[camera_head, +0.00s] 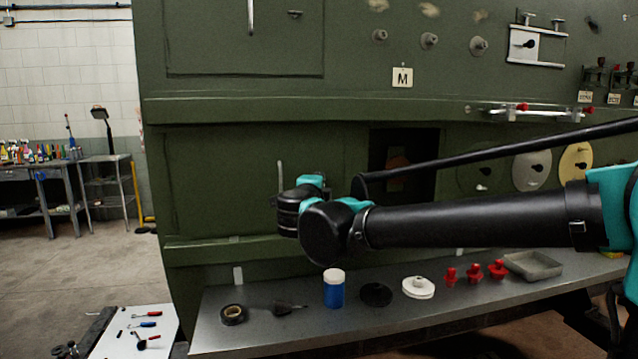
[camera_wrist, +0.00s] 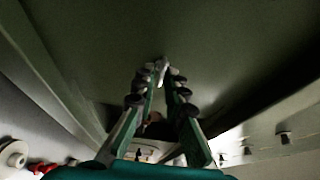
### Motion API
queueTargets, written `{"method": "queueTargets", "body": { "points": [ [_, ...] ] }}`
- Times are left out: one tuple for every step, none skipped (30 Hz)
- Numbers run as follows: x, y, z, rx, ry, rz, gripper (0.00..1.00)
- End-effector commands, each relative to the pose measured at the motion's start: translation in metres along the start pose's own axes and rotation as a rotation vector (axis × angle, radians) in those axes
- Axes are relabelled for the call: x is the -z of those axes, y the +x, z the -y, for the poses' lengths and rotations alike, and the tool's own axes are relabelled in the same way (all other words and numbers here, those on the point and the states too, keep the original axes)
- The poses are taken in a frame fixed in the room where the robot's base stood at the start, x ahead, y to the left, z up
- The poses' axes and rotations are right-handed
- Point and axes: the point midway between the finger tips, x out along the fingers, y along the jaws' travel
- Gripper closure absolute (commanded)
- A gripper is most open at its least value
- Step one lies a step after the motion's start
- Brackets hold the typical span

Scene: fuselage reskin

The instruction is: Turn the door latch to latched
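The pale, thin latch handle (camera_head: 280,176) stands nearly upright on the dark green lower door (camera_head: 222,180) in the head view. My wrist is just right of and below it, and hides my gripper there. In the wrist view my gripper (camera_wrist: 161,72) points at the green panel with its two fingers apart. The pale tip of the handle (camera_wrist: 162,63) shows at the fingertips, between them or just beyond. Whether the fingers touch it I cannot tell. The lower end of the handle is hidden in both views.
A metal shelf (camera_head: 260,338) below holds a tape roll (camera_head: 233,314), a blue jar (camera_head: 334,290), several red parts and a grey tray (camera_head: 533,265). A ledge (camera_head: 215,252) runs just under the door. An opening (camera_head: 415,185) lies behind my arm.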

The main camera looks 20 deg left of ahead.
Motion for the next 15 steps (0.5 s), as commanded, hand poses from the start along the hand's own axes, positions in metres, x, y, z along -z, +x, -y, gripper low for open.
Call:
{"method": "queueTargets", "body": {
  "points": [
    [0.000,0.000,0.000,0.000,0.000,0.000,0.79],
    [0.000,0.000,0.000,0.000,-0.001,0.000,0.75],
    [0.000,0.000,0.000,0.001,-0.001,0.000,0.75],
    [0.000,0.000,0.000,0.001,-0.001,0.000,0.75],
    [0.000,0.000,0.000,0.001,-0.001,0.000,0.75],
    [0.000,0.000,0.000,0.001,-0.001,0.001,0.75],
    [0.000,0.000,0.000,0.001,-0.001,0.001,0.75],
    [0.000,0.000,0.001,0.001,-0.001,0.001,0.75],
    [0.000,0.000,0.001,0.001,-0.001,0.001,0.75],
    [0.000,0.000,0.001,0.001,-0.001,0.001,0.75],
    [-0.001,-0.001,0.001,0.001,-0.002,0.001,0.75],
    [-0.001,-0.003,0.001,0.001,-0.002,0.001,0.75],
    [-0.001,-0.004,0.001,0.001,-0.002,0.002,0.75],
    [-0.001,-0.007,0.001,0.001,-0.002,0.002,0.75],
    [-0.001,-0.012,0.001,0.001,-0.002,0.002,0.75]
  ]
}}
